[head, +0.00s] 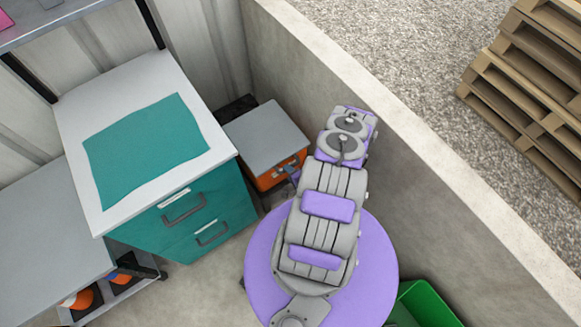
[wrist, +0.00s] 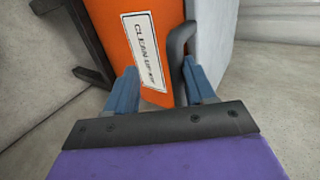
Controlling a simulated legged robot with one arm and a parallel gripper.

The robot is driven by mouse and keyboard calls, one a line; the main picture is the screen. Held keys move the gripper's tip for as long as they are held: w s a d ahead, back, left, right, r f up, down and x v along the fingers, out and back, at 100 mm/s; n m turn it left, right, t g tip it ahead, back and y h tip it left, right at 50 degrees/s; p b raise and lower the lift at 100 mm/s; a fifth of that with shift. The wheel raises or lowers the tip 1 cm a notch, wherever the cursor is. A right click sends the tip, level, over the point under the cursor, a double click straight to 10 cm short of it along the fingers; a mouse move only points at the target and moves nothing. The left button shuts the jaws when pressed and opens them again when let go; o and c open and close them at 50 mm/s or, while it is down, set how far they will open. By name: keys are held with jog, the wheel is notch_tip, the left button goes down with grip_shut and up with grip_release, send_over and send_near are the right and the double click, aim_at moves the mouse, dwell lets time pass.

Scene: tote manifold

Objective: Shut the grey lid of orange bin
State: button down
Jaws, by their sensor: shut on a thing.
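The orange bin (head: 270,178) stands on the floor by the wall in the head view, with its grey lid (head: 265,137) lying flat over its top. I see no clear gap between lid and bin. In the wrist view the bin's orange front (wrist: 110,22) carries a white label, and the grey lid (wrist: 212,30) is at the right. A dark curved handle (wrist: 180,45) sits at the lid's edge. In the head view my gripper (head: 294,177) is mostly hidden by my arm.
A teal drawer cabinet (head: 190,215) with a white top and teal mat (head: 145,145) stands close left of the bin. A concrete wall (head: 400,165) runs along the right. A green container (head: 425,305) is at the lower right. Wooden pallets (head: 530,90) lie beyond the wall.

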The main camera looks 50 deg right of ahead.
jog(key=c, duration=0.9)
grip_release()
jog(key=shift+s+a+f, duration=0.25)
jog(key=shift+s+f, duration=0.2)
jog(key=shift+c, duration=0.3)
jog(key=shift+w+r, duration=0.15)
jog(key=shift+c, duration=0.8)
jog(key=p+v, duration=0.3)
jog(key=v, duration=0.4)
jog(key=shift+r, duration=0.3)
jog(key=shift+d, duration=0.25)
